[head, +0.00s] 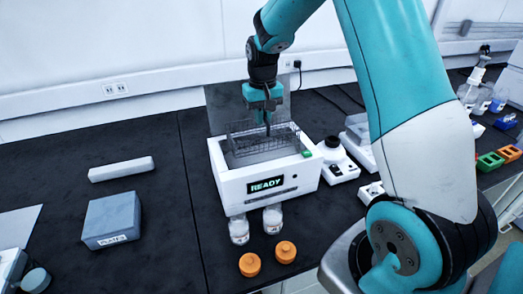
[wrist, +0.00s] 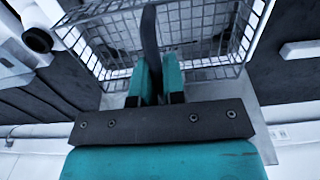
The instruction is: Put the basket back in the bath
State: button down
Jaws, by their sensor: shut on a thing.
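The wire basket (head: 254,135) is in or just above the opening of the white bath (head: 234,183). Its upper rim shows above the bath's walls; how deep it sits is hidden by the front wall. The bath's front display reads READY. My gripper (head: 267,119) points down over the bath, shut on the basket's dark upright handle. In the wrist view my gripper (wrist: 158,82) has its teal fingers closed on that handle, with the basket's mesh (wrist: 205,35) beyond.
Two clear jars (head: 239,230) stand against the bath's front, with two orange lids (head: 250,264) before them. A white device with a black knob (head: 333,155) is close on the right. A grey box (head: 111,219) and a white bar (head: 121,169) lie left. Bench between is clear.

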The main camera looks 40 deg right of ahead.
aim_at(262, 150)
notch_tip(262, 150, down, 12)
jog(key=shift+r+p, duration=0.15)
jog(key=shift+p, duration=0.4)
jog(key=shift+f, duration=0.2)
jog(key=c, duration=1.2)
grip_release()
jog(key=shift+r, duration=0.1)
notch_tip(262, 150, up, 11)
jog(key=shift+r+b, duration=0.2)
jog(key=shift+b, duration=0.7)
jog(key=s+a+r+n+y, duration=0.1)
jog(key=s+a+r+n, duration=0.2)
jog(key=s+a+r, duration=0.4)
jog(key=s+a+r+n+y, duration=0.15)
jog(key=s+a, duration=0.25)
jog(key=a, duration=0.5)
jog(key=s+a+r+n+y, duration=0.1)
jog(key=s+a, duration=0.3)
jog(key=s, duration=0.4)
jog(key=s+a+r+n, duration=0.2)
jog(key=s+a+n, duration=0.2)
jog(key=s, duration=0.5)
jog(key=shift+s+n+y, duration=0.15)
jog(key=shift+n+y, duration=0.2)
